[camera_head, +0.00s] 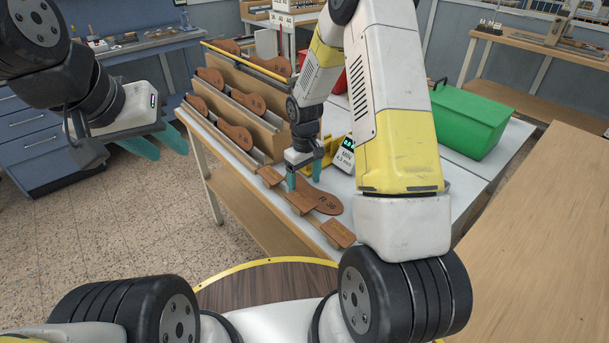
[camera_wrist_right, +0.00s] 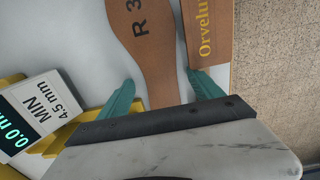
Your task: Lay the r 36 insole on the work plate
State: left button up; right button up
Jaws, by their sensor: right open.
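The brown insole marked R 36 (camera_head: 328,204) lies flat on the white table in the head view. The right wrist view shows its narrow part and the letters R 3 (camera_wrist_right: 143,45). My right gripper (camera_head: 304,177) is open over the insole. In the right wrist view its teal fingers (camera_wrist_right: 162,92) stand on either side of the insole's narrow part, with nothing clamped; contact cannot be told. My left gripper (camera_head: 165,146) is open and empty, in the air at the left over the floor. I cannot pick out the work plate for certain.
Brown pieces, one lettered Orvelu (camera_wrist_right: 207,30), lie along the table's front edge beside the insole. A yellow gauge with a MIN 4.5 mm display (camera_head: 344,156) stands close behind. A wooden rack (camera_head: 240,95) of insoles is at left; a green box (camera_head: 468,118) is at right.

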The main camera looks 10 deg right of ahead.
jog(key=shift+f, duration=0.1)
dwell(0.4)
jog(key=c, duration=1.6)
jog(key=shift+o, duration=0.2)
